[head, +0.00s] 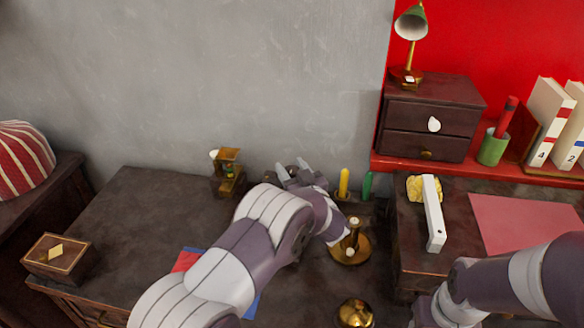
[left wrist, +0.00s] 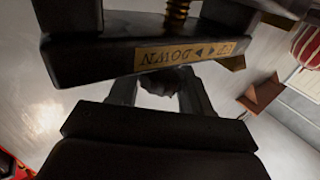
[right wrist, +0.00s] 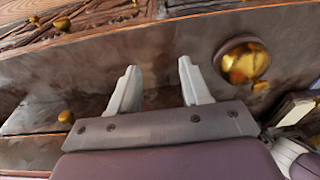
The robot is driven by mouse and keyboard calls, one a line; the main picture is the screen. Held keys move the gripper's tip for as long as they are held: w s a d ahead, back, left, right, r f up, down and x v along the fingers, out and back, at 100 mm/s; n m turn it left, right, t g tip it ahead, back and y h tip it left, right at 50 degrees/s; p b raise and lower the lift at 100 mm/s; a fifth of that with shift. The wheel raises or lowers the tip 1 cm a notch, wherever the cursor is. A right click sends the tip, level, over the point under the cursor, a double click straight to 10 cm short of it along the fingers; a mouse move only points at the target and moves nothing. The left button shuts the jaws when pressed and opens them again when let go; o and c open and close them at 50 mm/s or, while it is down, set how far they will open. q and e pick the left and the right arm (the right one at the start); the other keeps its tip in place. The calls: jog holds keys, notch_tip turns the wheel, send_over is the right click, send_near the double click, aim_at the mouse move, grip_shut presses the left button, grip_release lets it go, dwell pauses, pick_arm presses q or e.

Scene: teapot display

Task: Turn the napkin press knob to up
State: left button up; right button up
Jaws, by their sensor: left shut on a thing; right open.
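The napkin press (left wrist: 110,45) fills the top of the left wrist view as a dark block with a brass screw (left wrist: 177,14). Its brass label (left wrist: 190,52) reads UP and DOWN with arrows, upside down in this view. A dark round knob (left wrist: 158,78) sits below the label, between the fingers of my left gripper (left wrist: 157,92), which is shut on it. Which way the knob is turned cannot be told. In the head view my left gripper (head: 292,169) is at the back of the dark table and largely hides the press. My right gripper (right wrist: 158,80) is open and empty.
A small brass stand (head: 228,172) is left of my left gripper. A yellow candle (head: 344,183), a green candle (head: 367,186) and a brass candleholder (head: 349,249) stand to its right. A wooden box (head: 57,257) is at the left. The table's left half is mostly clear.

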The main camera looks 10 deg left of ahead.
pick_arm(q)
jog(key=o, duration=0.9)
jog(key=shift+o, duration=0.2)
jog(key=p+v, duration=0.1)
jog(key=v, duration=1.1)
jog(key=shift+s+d, duration=0.25)
jog(key=shift+d, duration=0.05)
pick_arm(e)
jog(key=shift+r, duration=0.6)
